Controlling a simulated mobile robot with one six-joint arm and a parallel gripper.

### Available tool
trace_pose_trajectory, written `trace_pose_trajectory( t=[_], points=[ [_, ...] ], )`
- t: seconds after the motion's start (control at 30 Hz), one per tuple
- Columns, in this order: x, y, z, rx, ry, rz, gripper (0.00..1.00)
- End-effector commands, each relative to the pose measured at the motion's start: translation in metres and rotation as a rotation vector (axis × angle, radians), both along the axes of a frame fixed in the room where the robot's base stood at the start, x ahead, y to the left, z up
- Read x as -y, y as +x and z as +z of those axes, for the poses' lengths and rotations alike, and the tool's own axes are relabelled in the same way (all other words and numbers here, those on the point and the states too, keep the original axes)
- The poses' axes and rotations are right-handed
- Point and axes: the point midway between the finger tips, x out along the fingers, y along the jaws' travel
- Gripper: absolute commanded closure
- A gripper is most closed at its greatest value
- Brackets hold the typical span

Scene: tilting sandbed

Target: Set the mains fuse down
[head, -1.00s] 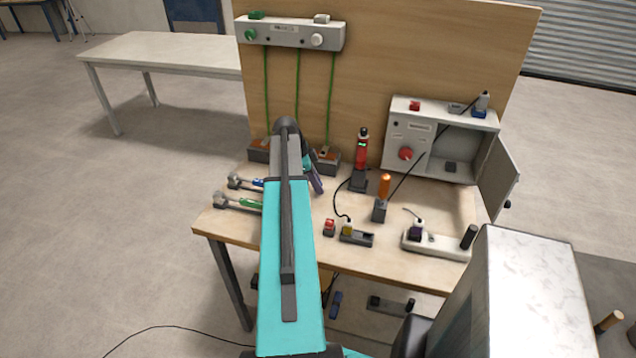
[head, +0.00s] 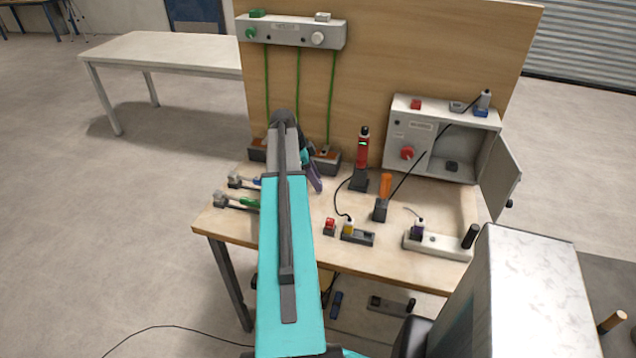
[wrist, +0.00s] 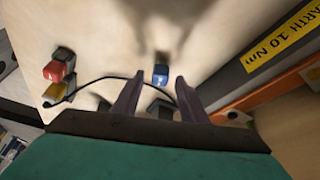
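A small blue block (wrist: 160,75) with white marking, possibly the mains fuse, shows between and just beyond my fingertips in the wrist view. It appears to rest on the wooden bench top (head: 405,262). My gripper (wrist: 160,78) is open, with visible gaps between the block and both purple fingers. In the head view my gripper (head: 314,178) is low over the bench near the backboard, partly hidden by my arm. The blue block cannot be made out there.
A dark bar labelled "EARTH 10 Nm" (wrist: 262,50) lies close at right. A red block (wrist: 54,70) and a yellow plug (wrist: 55,92) with a black cable stand at left. A red tester (head: 362,150) and orange-handled tool (head: 385,187) stand right of my gripper.

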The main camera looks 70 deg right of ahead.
Motion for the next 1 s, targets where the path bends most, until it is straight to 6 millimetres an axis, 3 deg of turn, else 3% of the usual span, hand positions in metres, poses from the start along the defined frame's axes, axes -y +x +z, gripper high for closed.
trace_pose_trajectory(
  t=[0.7,1.0],
  points=[
    [-0.012,0.028,0.073,0.0,-0.001,0.0,0.61],
    [-0.016,0.033,0.089,0.0,0.0,0.0,0.61]
  ],
)
